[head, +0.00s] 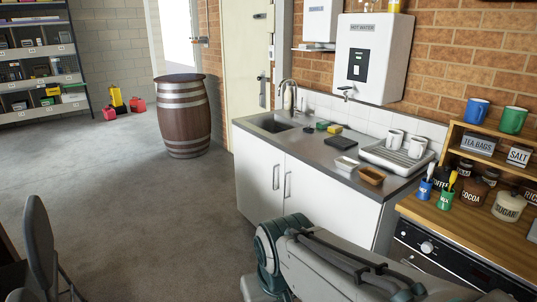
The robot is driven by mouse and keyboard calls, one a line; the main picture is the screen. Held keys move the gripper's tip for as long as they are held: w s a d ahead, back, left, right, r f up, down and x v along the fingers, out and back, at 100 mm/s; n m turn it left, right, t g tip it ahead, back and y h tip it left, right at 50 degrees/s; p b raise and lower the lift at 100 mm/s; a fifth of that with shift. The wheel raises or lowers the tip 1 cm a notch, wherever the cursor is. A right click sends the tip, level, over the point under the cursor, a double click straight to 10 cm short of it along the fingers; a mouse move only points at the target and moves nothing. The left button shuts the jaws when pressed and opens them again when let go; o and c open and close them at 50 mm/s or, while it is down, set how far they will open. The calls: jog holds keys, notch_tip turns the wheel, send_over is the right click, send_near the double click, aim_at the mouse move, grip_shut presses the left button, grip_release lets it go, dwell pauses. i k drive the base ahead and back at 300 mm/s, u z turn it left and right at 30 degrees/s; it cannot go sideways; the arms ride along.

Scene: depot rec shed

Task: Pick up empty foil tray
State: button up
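A small pale silvery tray (347,163), which looks like the foil tray, sits near the front edge of the grey sink counter. Its inside is too small to make out clearly. A small brown tray (372,176) sits just to its right, close to the counter's front corner. My arm shows at the bottom of the head view, in front of the white cabinet and below the counter. My gripper is out of view, so its state and anything in it are hidden.
The counter (303,151) also bears a dark flat item (340,142), sponges (334,129) and a drying rack (376,158) with white mugs. A wooden worktop (475,230) with jars and cups is at right. A barrel (184,120) stands left; the floor between is clear.

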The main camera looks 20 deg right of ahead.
aim_at(348, 164)
jog(key=u, duration=0.1)
jog(key=i, duration=1.55)
jog(key=z, duration=0.85)
jog(key=i, duration=0.9)
jog(key=z, duration=1.3)
jog(key=i, duration=0.4)
jog(key=z, duration=0.45)
